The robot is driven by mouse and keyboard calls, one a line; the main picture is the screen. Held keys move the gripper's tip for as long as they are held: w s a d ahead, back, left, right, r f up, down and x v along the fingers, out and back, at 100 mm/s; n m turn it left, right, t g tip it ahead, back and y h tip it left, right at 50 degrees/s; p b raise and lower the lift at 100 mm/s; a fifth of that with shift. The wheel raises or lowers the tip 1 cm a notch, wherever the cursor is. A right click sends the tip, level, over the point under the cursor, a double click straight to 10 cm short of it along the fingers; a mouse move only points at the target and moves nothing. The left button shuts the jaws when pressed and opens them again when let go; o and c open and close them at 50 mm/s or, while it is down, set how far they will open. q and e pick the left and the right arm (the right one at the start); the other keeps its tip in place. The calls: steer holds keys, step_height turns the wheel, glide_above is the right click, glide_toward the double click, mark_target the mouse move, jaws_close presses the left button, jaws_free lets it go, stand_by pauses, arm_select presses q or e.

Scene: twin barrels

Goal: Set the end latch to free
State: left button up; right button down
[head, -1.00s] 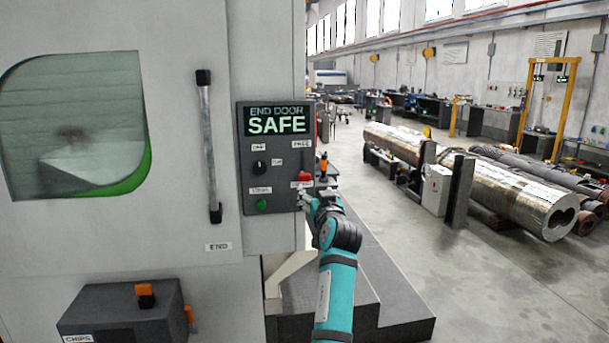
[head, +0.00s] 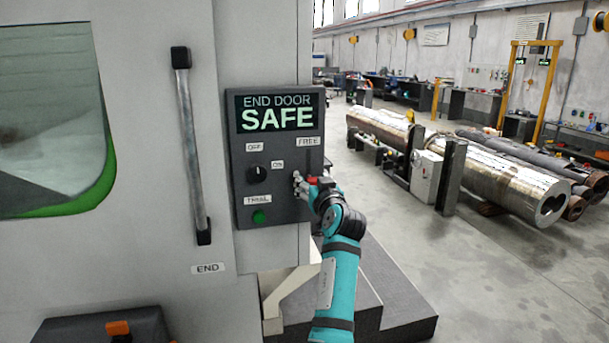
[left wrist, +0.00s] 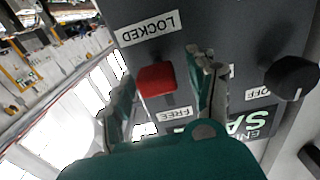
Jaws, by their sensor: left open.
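The end latch is a red block (left wrist: 158,80) on the dark control panel (head: 236,190). In the left wrist view it sits in its slot close to the LOCKED label (left wrist: 150,28), with the FREE label (left wrist: 174,113) at the slot's other end. In the head view only a bit of red (head: 312,181) shows behind my gripper. My left gripper (head: 300,186) is open at the latch. In the left wrist view its fingers (left wrist: 163,80) stand on either side of the red block; contact cannot be told. My right gripper is out of view.
The panel also has a black OFF/ON knob (head: 257,173), a green button (head: 258,216) and a display reading END DOOR SAFE (head: 279,113). A door handle (head: 191,145) stands to the left. Dark steps (head: 385,295) lie below right; open floor lies beyond.

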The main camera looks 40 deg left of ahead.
arm_select(q)
steer(key=shift+w+a, duration=0.15)
steer(key=shift+w, duration=0.05)
steer(key=shift+s+d+r, duration=0.1)
steer(key=shift+d+r, duration=0.1)
jaws_close()
